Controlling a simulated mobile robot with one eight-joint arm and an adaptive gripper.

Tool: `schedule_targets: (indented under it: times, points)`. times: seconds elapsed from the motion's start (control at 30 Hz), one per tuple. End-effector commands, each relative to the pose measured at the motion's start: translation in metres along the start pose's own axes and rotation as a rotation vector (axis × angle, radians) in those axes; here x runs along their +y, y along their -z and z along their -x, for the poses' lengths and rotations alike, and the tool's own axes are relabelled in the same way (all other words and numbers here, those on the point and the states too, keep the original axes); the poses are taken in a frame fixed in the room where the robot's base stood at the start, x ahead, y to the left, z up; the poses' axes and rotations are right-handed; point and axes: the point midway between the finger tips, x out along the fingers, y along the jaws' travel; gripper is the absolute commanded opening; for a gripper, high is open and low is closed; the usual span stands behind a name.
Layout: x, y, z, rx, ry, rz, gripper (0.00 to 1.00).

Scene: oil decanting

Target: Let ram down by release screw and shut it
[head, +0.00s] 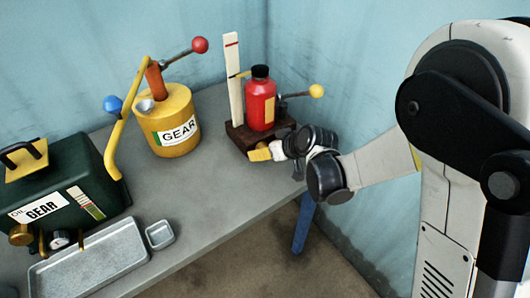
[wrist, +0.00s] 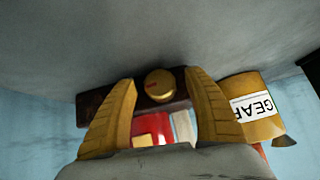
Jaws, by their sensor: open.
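A red bottle-shaped jack body (head: 261,105) with a black top (head: 260,72) stands on a dark base (head: 238,136) at the table's back right. A white upright post (head: 234,90) with a red mark stands beside it. In the wrist view, a round brass knob (wrist: 159,86) with a red mark sits on the side of the dark base (wrist: 92,108); I take it for the release screw. My gripper (wrist: 160,80) is open, its two yellow fingers on either side of the knob. Finger contact cannot be told. In the head view, my wrist hides the knob.
A lever with a yellow ball (head: 316,91) sticks out right of the jack. A yellow GEAR can (head: 170,125) with a red-balled lever stands left. A green GEAR box (head: 70,185) and grey trays (head: 95,262) (head: 160,235) lie further left. The blue wall is close behind.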

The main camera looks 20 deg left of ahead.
Motion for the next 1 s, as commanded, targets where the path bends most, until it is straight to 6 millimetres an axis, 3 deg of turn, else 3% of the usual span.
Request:
schedule_targets:
  times: [0.27, 0.43, 0.67, 1.0]
  points:
    - [-0.0001, 0.0004, -0.0009, 0.0, 0.0, 0.0, 0.59]
    - [0.0, 0.0004, -0.0009, 0.0, 0.0, 0.001, 0.08]
    - [0.0008, -0.0004, -0.0014, -0.001, 0.012, -0.013, 0.07]
    - [0.0014, -0.0008, -0.0019, -0.001, 0.187, -0.187, 0.07]
